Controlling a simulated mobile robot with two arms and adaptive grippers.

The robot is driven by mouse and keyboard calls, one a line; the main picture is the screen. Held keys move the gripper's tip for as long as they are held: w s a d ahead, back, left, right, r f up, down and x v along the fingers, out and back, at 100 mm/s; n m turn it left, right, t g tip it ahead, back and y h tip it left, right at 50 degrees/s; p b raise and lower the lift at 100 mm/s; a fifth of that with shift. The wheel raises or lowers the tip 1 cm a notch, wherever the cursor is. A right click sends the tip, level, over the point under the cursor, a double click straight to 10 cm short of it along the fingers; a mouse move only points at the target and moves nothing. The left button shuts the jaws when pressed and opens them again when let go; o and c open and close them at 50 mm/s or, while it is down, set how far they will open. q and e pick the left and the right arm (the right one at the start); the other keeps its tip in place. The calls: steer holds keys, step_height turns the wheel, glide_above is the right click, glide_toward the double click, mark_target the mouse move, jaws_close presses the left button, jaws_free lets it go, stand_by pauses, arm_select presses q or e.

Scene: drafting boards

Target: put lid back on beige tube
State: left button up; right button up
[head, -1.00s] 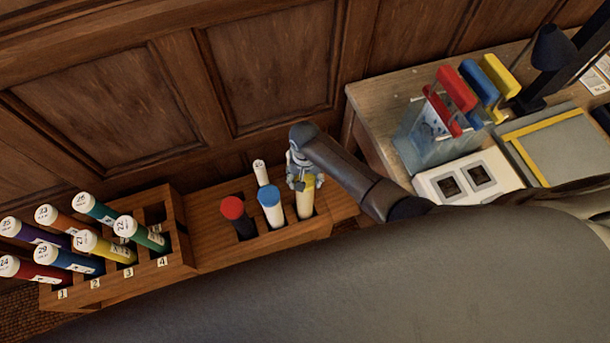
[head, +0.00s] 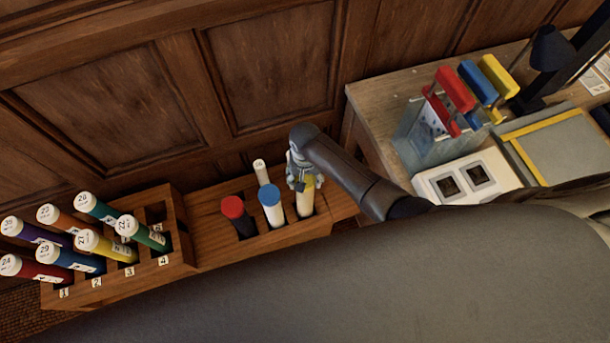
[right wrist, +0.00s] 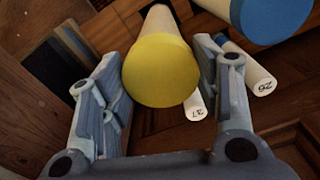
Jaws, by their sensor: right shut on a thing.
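The beige tube (head: 305,204) stands in the right-hand compartment of the wooden rack, in the head view. My right gripper (head: 302,182) is at its top end. In the right wrist view the round yellow lid (right wrist: 160,71) lies between the two fingers of the right gripper (right wrist: 165,88), which is shut on it. The beige tube (right wrist: 160,20) runs away behind the lid, in line with it. The lid covers the tube's end, and I cannot tell how far down it sits. My left gripper is not in view.
The rack (head: 215,243) also holds a red-lidded black tube (head: 241,222), a blue-lidded white tube (head: 271,207) and a thin white tube (head: 262,173). Several coloured tubes stand in a numbered rack (head: 178,268) to the left. A worktable (head: 385,122) stands at the right.

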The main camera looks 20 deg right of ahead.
steer(key=shift+f+p, duration=0.15)
steer(key=shift+p, duration=0.4)
stand_by(1.7)
stand_by(0.3)
steer(key=o, duration=0.8)
steer(key=o, duration=0.4)
steer(key=shift+c, duration=0.2)
steer(key=shift+r+p, duration=3.5)
steer(key=shift+p, duration=0.35)
